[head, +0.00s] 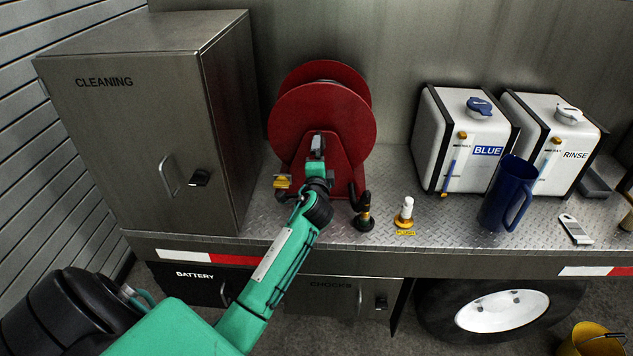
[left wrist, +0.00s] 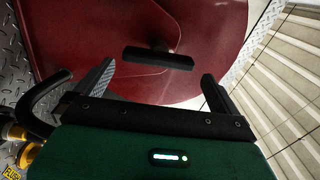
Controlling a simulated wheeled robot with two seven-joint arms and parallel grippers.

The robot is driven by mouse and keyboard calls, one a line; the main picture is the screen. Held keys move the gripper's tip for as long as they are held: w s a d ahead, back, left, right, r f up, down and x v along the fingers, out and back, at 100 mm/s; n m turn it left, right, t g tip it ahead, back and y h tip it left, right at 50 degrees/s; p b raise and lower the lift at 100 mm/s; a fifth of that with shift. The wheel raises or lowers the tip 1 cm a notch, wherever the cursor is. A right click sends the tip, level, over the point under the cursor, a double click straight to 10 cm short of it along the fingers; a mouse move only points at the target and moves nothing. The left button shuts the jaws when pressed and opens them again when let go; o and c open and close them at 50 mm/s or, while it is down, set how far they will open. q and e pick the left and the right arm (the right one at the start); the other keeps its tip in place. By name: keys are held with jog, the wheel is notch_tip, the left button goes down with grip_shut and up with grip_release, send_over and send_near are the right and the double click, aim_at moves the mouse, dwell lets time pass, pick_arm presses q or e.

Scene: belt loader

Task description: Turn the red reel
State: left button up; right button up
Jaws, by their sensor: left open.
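The red reel (head: 325,112) stands upright on the metal deck, between the cleaning cabinet and the blue container. In the left wrist view the reel's red face (left wrist: 85,40) fills the upper part, with a black handle (left wrist: 158,57) sticking out from it. My left gripper (head: 317,148) is in front of the reel and hides part of it in the head view. In the left wrist view the left gripper (left wrist: 158,82) is open, with its fingers apart and the handle just beyond and between the tips. No contact is clear. My right gripper is not in view.
The cleaning cabinet (head: 125,140) stands left of the reel. A black hose nozzle (head: 363,212) and a white-topped plug (head: 404,212) stand on the deck (head: 440,225) to the right. Farther right are the blue container (head: 450,150), rinse container (head: 560,135) and blue jug (head: 503,195).

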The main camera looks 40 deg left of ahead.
pick_arm(q)
jog(key=b+v, duration=0.2)
jog(key=v, duration=0.8)
jog(key=shift+b, duration=0.3)
jog(key=shift+a, duration=0.15)
